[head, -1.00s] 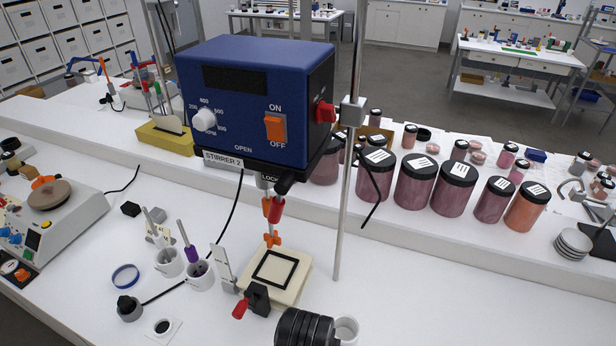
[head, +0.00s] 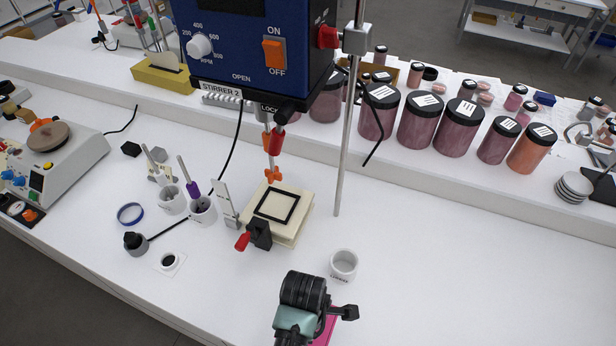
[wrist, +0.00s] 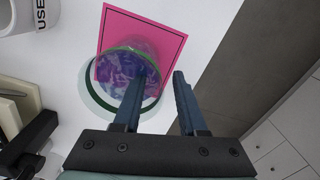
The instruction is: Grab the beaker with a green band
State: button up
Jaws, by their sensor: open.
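The beaker (wrist: 122,75) is clear glass with a green band and purple-blue tints; it stands in the wrist view partly over a bright pink card (wrist: 150,28). My gripper (wrist: 160,76) is open, its two dark blue fingers apart. The left finger overlaps the beaker's right side in the picture; the right finger is clear of it, to the right. I cannot tell whether the left finger touches the glass. In the head view my arm hides the beaker, and only a piece of the pink card (head: 327,332) shows.
A white cup (head: 344,264) stands just behind my arm. The stirrer's cream plate (head: 298,231) and its stand rod (head: 347,150) are further back. Dark-lidded jars (head: 420,120) line the raised shelf. The white bench to the right is clear.

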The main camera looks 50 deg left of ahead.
jog(key=shift+f, duration=0.65)
grip_shut()
dwell(0.9)
